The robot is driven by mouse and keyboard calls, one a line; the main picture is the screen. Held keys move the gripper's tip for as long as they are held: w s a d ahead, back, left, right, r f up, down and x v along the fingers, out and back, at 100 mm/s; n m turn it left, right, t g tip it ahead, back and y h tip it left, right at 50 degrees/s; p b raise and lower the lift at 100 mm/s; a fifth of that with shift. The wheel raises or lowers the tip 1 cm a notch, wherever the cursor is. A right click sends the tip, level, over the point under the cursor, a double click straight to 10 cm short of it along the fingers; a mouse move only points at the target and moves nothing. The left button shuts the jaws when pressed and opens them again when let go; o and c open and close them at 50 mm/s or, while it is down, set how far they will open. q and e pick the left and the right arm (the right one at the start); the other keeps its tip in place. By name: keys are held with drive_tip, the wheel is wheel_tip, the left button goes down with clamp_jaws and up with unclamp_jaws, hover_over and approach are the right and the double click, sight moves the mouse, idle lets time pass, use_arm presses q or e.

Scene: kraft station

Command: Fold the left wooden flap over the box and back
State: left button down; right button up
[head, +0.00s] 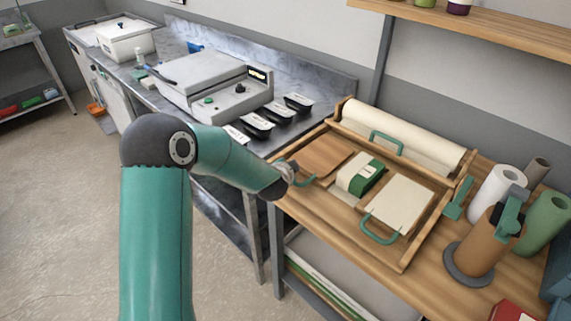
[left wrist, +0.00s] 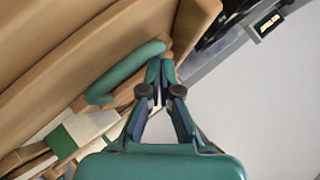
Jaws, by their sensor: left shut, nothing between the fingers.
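The left wooden flap (head: 322,155) lies flat and open in the wooden folding tray, left of the box. Its teal handle (head: 306,182) sticks out at the flap's near left edge. The box (head: 358,177), white and green, lies in the middle of the tray. My left gripper (head: 292,174) is at the tray's left edge, right by the handle. In the left wrist view its fingers (left wrist: 160,72) are shut with tips close to the handle (left wrist: 122,72); I cannot tell whether they touch it. My right gripper is out of view.
The cream right panel (head: 400,203) with its teal handle (head: 379,232) lies right of the box. A brown roll on a stand (head: 478,245) is at the right. Black containers (head: 257,127) sit on the steel counter.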

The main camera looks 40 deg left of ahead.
use_arm(q)
drive_tip(key=d+r+p, duration=0.1)
drive_tip(key=r, duration=0.1)
drive_tip(key=d+r+p, duration=0.1)
drive_tip(key=r+p, duration=0.1)
drive_tip(key=shift+d, duration=0.15)
drive_tip(key=shift+s+d+r+b, duration=0.15)
drive_tip(key=shift+s+d+b, duration=0.1)
drive_tip(key=shift+s+b, duration=0.4)
drive_tip(key=v, duration=0.8)
drive_tip(key=shift+a+r, duration=0.15)
drive_tip(key=shift+a, duration=0.1)
